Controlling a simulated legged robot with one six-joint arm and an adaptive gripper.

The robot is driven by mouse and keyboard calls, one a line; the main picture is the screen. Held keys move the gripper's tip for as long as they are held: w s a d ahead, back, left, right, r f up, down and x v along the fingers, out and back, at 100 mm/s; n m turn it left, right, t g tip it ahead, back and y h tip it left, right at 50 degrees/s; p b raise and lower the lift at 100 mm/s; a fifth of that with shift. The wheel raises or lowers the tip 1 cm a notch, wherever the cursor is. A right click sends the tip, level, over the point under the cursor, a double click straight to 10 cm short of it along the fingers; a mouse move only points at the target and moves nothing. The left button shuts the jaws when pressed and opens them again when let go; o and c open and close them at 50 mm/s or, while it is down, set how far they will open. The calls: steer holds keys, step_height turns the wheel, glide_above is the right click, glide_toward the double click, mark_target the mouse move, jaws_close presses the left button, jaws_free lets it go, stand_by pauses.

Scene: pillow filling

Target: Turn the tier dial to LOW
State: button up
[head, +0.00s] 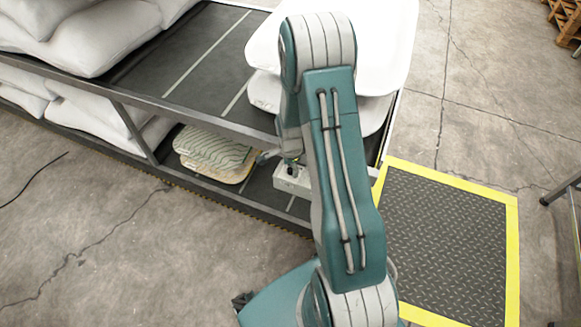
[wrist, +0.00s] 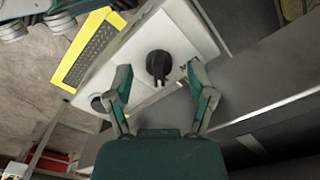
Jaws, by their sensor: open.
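The tier dial (wrist: 158,64) is a dark round knob with a raised grip on a pale panel (wrist: 190,32), seen in the wrist view. My gripper (wrist: 158,70) is open, with one finger to each side of the dial in the picture. Gaps show between the fingers and the knob; I cannot tell how far the tips are above the panel. Small marks beside the dial are too small to read. In the head view the pale control box (head: 293,180) shows beside my arm, which hides most of the gripper.
A two-level rack (head: 190,75) holds white pillows (head: 95,38) at left and more at right behind my arm. Patterned pillows (head: 212,150) lie on the lower shelf near the box. A yellow-edged mat (head: 445,235) lies on the floor at right.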

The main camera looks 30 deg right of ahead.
steer(key=shift+f, duration=0.35)
jaws_close()
